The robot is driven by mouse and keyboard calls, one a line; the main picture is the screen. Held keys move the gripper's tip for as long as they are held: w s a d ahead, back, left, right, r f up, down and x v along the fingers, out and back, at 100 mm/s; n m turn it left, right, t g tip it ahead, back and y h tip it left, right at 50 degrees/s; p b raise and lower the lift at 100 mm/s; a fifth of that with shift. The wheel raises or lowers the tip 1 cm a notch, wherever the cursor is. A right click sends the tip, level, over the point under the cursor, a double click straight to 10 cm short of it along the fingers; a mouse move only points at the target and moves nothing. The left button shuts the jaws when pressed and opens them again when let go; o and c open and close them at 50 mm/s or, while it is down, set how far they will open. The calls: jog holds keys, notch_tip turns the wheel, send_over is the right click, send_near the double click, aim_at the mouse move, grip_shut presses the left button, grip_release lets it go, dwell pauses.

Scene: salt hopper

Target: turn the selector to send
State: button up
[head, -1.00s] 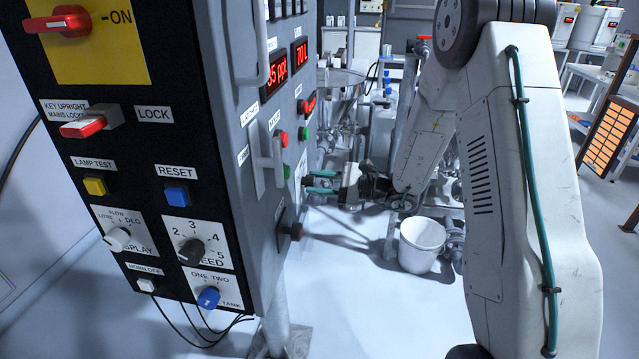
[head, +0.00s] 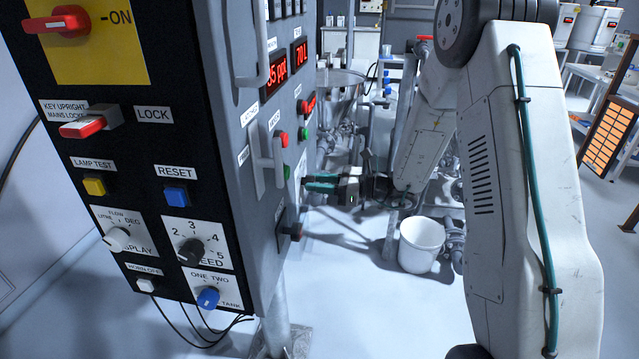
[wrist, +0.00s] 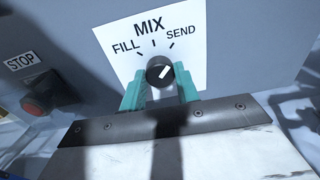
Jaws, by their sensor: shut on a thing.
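The selector (wrist: 156,69) is a dark round knob with a white pointer line on a white plate (wrist: 108,42) in the wrist view. The plate reads FILL at left, MIX at top and SEND at right. The pointer line leans up and to the right, to the SEND side. My gripper (wrist: 160,82) has its teal fingers on both sides of the knob, shut on it. In the head view my gripper (head: 320,183) is at the panel's right-hand face, and the knob is hidden there.
A red STOP button (wrist: 35,104) is left of the plate in the wrist view. A white bucket (head: 421,245) stands on the floor.

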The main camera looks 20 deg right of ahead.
dwell(0.4)
jog(key=o, duration=1)
jog(key=v, duration=0.7)
jog(key=shift+s+d, duration=0.25)
jog(key=shift+d, duration=0.1)
